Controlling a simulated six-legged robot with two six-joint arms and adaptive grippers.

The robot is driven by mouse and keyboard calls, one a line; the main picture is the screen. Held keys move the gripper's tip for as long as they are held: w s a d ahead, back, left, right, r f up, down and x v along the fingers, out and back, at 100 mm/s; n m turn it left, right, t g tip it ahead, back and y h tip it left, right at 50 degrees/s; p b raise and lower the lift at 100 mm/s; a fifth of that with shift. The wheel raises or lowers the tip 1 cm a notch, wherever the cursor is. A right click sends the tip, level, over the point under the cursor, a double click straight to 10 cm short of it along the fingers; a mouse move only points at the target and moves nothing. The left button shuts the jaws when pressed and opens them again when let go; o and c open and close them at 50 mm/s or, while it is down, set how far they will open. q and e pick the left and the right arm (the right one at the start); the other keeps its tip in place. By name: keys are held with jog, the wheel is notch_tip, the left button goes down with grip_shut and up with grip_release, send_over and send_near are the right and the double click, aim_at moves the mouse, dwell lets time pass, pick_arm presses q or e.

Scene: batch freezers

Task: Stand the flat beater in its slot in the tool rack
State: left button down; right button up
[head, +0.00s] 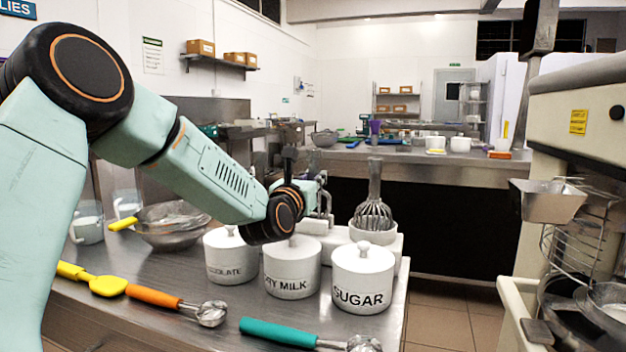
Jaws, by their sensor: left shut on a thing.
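My left arm reaches in from the left over the lidded canisters. Its gripper (322,197) is small and partly hidden behind my wrist, shut on a grey metal piece that looks like the flat beater (326,212). Its outline is hard to make out. It is just above or behind a low white block (396,243), which appears to be the tool rack. A wire whisk (373,212) stands upright there in a white round holder, right of my gripper. The canisters hide much of the block, and I cannot make out the beater's slot. My right gripper is out of view.
White canisters, including the sugar one (363,280), stand in front of the block. Scoops with orange (152,296) and teal (278,332) handles lie on the steel table's front. A mixer with a wire guard (578,232) stands at right, across an open floor gap.

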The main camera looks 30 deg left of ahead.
pick_arm(q)
jog(key=shift+f+b, duration=0.4)
jog(key=shift+f, duration=0.1)
jog(key=c, duration=1.1)
grip_release()
jog(key=v, duration=1.1)
jog(key=shift+r, duration=0.1)
jog(key=shift+s+d, duration=0.1)
jog(key=shift+s, duration=0.4)
